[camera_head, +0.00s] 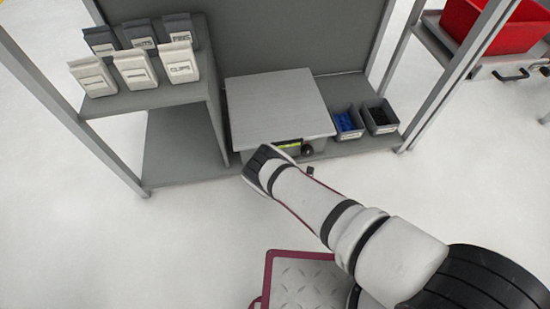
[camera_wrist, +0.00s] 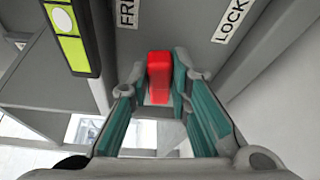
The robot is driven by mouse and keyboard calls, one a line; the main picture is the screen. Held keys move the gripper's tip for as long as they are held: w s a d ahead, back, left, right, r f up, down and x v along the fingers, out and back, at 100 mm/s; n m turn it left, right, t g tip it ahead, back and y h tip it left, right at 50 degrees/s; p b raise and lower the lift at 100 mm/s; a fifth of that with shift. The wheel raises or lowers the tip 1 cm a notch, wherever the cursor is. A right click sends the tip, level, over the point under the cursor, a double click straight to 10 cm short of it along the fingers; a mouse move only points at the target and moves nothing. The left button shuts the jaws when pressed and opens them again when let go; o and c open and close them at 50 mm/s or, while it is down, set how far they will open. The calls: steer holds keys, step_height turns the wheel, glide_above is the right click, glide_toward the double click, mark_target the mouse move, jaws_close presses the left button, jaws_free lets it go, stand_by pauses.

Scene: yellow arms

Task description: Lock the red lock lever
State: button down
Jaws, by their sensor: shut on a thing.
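The red lock lever (camera_wrist: 158,80) shows in the wrist view, between the fingertips of my gripper (camera_wrist: 160,88). The teal finger pads touch it from both sides. The lever sits on the underside or face of a grey box, between a label reading "FR…" on the left and a "LOCK" label (camera_wrist: 232,20) on the right. In the head view the grey box (camera_head: 278,105) stands on a shelf. My arm reaches to its front edge, and the lever and fingertips are hidden there.
A yellow-green panel (camera_wrist: 72,35) is left of the lever in the wrist view. Small grey bins (camera_head: 378,117) stand right of the box. White bags (camera_head: 135,72) stand on a raised shelf at left. Frame posts flank the shelf. A red crate (camera_head: 490,25) is far right.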

steer(key=m, duration=0.1)
steer(key=f+m+t, duration=0.1)
steer(key=m, duration=0.1)
steer(key=m+y, duration=0.1)
steer(key=shift+f, duration=0.35)
steer(key=shift+f+m+t, duration=0.1)
steer(key=shift+m+t, duration=0.2)
steer(key=shift+m, duration=0.1)
steer(key=c, duration=1.5)
jaws_free()
steer(key=shift+s+a+n, duration=0.1)
steer(key=shift+a+n, duration=0.05)
steer(key=shift+n, duration=0.35)
